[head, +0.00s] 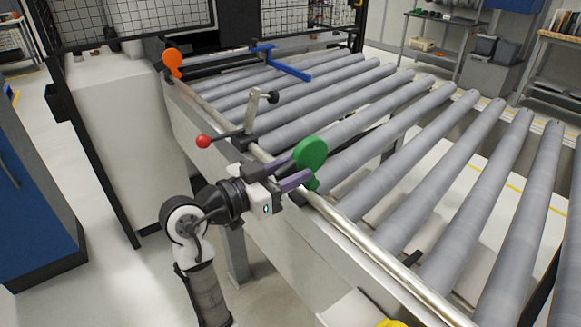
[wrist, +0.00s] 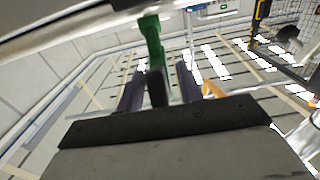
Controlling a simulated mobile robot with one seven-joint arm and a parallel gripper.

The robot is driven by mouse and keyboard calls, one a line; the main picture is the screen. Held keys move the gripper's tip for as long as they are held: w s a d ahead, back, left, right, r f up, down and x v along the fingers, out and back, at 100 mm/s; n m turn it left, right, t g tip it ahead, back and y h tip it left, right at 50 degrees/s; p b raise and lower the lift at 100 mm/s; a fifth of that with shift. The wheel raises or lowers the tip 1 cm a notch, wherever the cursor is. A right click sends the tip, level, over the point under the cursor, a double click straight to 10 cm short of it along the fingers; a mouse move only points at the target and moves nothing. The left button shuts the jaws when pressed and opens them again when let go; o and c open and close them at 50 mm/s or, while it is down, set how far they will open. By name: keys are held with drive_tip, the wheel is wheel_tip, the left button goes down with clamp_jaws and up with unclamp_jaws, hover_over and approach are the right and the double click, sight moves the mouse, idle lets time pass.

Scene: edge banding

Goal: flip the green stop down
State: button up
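The green stop shows in the head view as a round green disc (head: 310,152) raised above the near side rail, with a smaller green part (head: 313,184) below it. My gripper (head: 297,170) is at the rail, right beside the disc, its purple-padded fingers pointing at the stop. In the wrist view, the green arm of the stop (wrist: 152,45) comes down from the top between the two fingers (wrist: 161,90), with a dark piece below it. The fingers stand apart. Whether either finger touches the stop cannot be told.
Grey conveyor rollers (head: 455,145) fill the right side. Along the same rail are a lever with a red ball (head: 203,141) and an orange disc stop (head: 172,62). A blue bar (head: 290,68) lies over the far rollers. A white cabinet (head: 125,145) stands to the left.

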clamp_jaws()
